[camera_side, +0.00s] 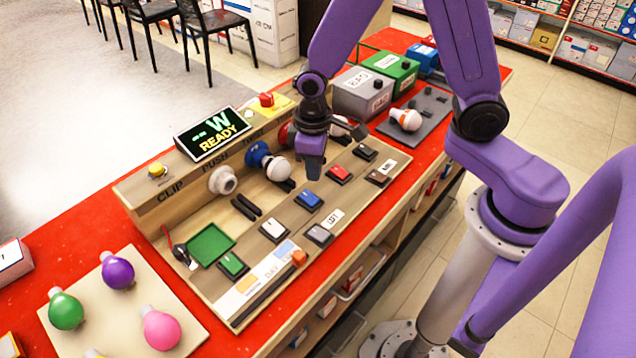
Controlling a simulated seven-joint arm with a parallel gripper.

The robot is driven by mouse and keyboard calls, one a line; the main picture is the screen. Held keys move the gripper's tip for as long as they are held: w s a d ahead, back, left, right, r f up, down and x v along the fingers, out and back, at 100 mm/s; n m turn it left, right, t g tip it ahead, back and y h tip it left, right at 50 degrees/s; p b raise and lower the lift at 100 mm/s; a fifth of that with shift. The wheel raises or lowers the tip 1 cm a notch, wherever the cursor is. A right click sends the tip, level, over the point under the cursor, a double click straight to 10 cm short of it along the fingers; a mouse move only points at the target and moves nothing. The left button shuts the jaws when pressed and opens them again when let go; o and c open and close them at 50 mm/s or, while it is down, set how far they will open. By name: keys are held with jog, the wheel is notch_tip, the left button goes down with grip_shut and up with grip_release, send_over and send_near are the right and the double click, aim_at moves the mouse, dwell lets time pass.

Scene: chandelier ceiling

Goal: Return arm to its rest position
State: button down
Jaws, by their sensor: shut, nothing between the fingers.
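My gripper (314,166) points down above the wooden test panel (262,215), near its upper right part. Its fingers look closed together with nothing held. It hangs close to a white bulb in a blue socket (268,162). Part of another bulb in a red socket is hidden behind the gripper. My purple arm rises from the wrist out of the top of the view and comes back down to my base at the right.
The panel has a display (212,134) reading "W READY", several coloured switches and an empty white socket (222,180). A board with coloured bulbs (120,310) lies at lower left. Grey (362,94) and green (392,70) boxes stand behind, beside a grey tray (432,112) with a bulb.

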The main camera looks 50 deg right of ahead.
jog(key=s+d+r+n, duration=0.3)
jog(key=s+r, duration=0.3)
jog(key=s, duration=0.3)
jog(key=s+d+r+n, duration=0.3)
jog(key=s+r, duration=0.3)
jog(key=s, duration=0.4)
jog(key=shift+s+d, duration=0.15)
jog(key=shift+s, duration=0.15)
